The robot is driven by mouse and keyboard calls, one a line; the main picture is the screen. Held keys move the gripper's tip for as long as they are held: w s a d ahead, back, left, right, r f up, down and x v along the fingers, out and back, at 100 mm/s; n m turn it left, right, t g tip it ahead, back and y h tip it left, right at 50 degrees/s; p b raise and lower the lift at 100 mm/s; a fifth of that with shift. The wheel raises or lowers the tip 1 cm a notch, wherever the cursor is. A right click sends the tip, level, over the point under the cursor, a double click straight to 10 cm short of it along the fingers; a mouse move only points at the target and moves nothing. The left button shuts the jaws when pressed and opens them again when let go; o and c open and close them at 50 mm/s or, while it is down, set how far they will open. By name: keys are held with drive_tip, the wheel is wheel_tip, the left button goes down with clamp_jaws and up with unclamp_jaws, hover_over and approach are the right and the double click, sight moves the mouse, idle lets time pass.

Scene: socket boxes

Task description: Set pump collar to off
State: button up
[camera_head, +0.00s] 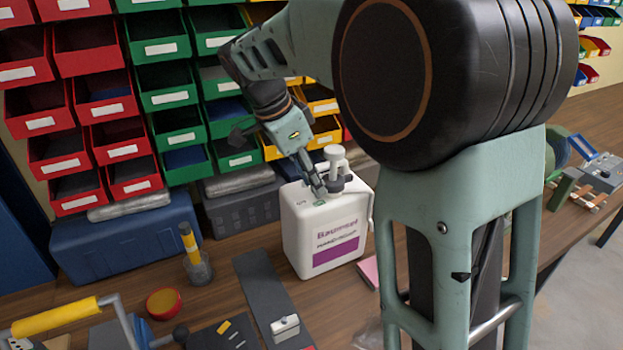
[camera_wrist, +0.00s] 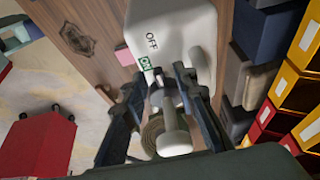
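A white jug (camera_head: 325,225) with a purple-banded label stands upright on the wooden bench. Its top carries a pale pump head (camera_head: 335,154) above a grey pump collar (camera_head: 345,182). In the wrist view, the jug (camera_wrist: 180,22) has the word OFF (camera_wrist: 152,41) and a green ON mark (camera_wrist: 145,63) on top. The collar (camera_wrist: 166,98) lies near the ON mark. My gripper (camera_wrist: 163,76) comes down at the collar, one dark finger on each side, fingertips apart. It also shows in the head view (camera_head: 318,188). Whether the fingers press on the collar is unclear.
Red (camera_head: 55,155), green (camera_head: 165,85) and yellow bins rise behind the jug. A blue case (camera_head: 125,240) and a grey case (camera_head: 245,207) stand at the back left. A yellow-handled tool (camera_head: 195,255) and a dark strip (camera_head: 262,290) are to the jug's left. A pink pad (camera_head: 369,270) lies to its right.

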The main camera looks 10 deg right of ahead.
drive_tip(key=shift+r, duration=0.1)
drive_tip(key=v, duration=1.1)
drive_tip(key=shift+r, duration=0.4)
drive_tip(key=shift+a, duration=0.2)
